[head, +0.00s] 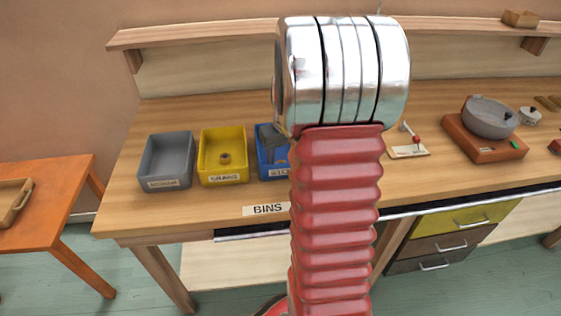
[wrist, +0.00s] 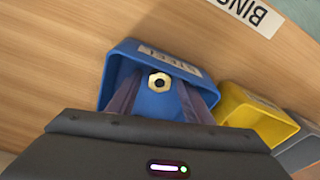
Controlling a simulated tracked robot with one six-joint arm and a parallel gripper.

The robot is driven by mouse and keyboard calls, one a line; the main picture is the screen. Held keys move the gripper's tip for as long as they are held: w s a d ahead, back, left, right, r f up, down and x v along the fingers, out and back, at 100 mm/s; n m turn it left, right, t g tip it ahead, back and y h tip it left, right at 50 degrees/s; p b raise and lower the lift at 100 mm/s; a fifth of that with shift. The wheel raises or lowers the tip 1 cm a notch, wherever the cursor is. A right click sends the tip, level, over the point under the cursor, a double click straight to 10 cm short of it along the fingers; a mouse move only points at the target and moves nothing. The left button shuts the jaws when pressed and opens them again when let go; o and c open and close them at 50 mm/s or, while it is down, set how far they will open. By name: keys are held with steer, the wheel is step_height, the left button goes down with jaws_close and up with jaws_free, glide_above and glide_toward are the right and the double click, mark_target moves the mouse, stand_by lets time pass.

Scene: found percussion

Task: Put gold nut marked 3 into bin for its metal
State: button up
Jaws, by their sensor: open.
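A pale hex nut (wrist: 160,81) with a dark centre lies in the blue bin (wrist: 122,62) labelled STEEL; no number on it is readable. My gripper (wrist: 157,95) is open, its two grey fingers reaching into the blue bin on either side of that nut. In the head view the blue bin (head: 263,141) is partly hidden by my arm. The yellow bin (head: 223,132) labelled BRASS stands left of it with a brass-coloured nut (head: 225,158) inside. The yellow bin also shows in the wrist view (wrist: 240,108). No 3 is legible on either nut.
A grey bin (head: 165,146) stands left of the yellow one, near the bench's left end. A BINS label (head: 266,209) is at the front edge. Right of my arm are a small device with a red knob (head: 416,141) and a grey pot (head: 489,117) on a wooden base.

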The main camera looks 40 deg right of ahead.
step_height(320, 180, up, 12)
steer(key=s, duration=0.1)
steer(key=shift+s+a, duration=0.2)
stand_by(0.8)
steer(key=s+a+r+n+t, duration=0.1)
steer(key=s+a+r, duration=0.15)
steer(key=a, duration=0.65)
steer(key=s+a+r+n+t, duration=0.1)
steer(key=a+r, duration=0.2)
steer(key=a, duration=0.5)
steer(key=s+a+f+n+t, duration=0.1)
steer(key=s+a+t, duration=0.1)
steer(key=s+a, duration=0.7)
steer(key=shift+s+a+f+n, duration=0.15)
steer(key=shift+a+f+n, duration=0.2)
steer(key=shift+a, duration=1.7)
